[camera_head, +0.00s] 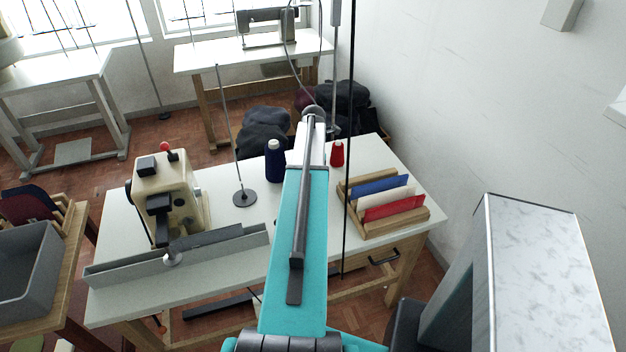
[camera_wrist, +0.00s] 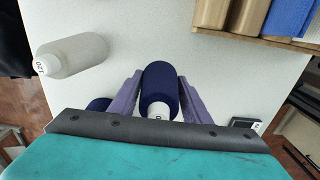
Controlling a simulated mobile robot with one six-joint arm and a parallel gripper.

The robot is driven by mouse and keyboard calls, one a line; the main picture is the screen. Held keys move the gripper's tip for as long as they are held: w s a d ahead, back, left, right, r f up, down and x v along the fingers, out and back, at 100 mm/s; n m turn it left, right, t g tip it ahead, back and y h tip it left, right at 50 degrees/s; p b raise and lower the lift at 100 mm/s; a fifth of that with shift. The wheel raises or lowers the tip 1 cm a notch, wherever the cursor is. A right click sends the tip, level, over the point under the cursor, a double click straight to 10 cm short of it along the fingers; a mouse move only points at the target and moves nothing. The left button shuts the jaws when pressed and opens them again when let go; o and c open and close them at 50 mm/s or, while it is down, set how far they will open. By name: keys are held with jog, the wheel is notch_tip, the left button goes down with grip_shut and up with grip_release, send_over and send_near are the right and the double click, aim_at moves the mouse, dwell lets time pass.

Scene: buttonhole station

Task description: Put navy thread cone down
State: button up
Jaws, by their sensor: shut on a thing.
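A navy thread cone (camera_wrist: 160,88) with a pale tip is between the two purple fingers of my gripper (camera_wrist: 158,98) in the wrist view. The fingers are closed against its sides. Whether its base touches the white tabletop (camera_wrist: 125,25) cannot be told. The head view hides my fingers and this cone behind my turquoise arm. Another navy cone (camera_head: 275,162) stands upright on the table, just left of my arm in the head view. A navy shape (camera_wrist: 98,104), partly hidden, also shows left of my gripper in the wrist view.
A cream cone (camera_wrist: 72,56) is left of my gripper in the wrist view. A red cone (camera_head: 337,154) and a wooden rack (camera_head: 410,220) with coloured pieces are right of my arm. A thin stand (camera_head: 244,197) and a beige machine (camera_head: 170,195) are left.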

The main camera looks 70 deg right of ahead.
jog(key=shift+f+p, duration=0.3)
jog(key=shift+f, duration=0.8)
jog(key=shift+f, duration=0.1)
jog(key=o, duration=1.1)
jog(key=shift+r+b, duration=1.5)
jog(key=shift+r, duration=4.6)
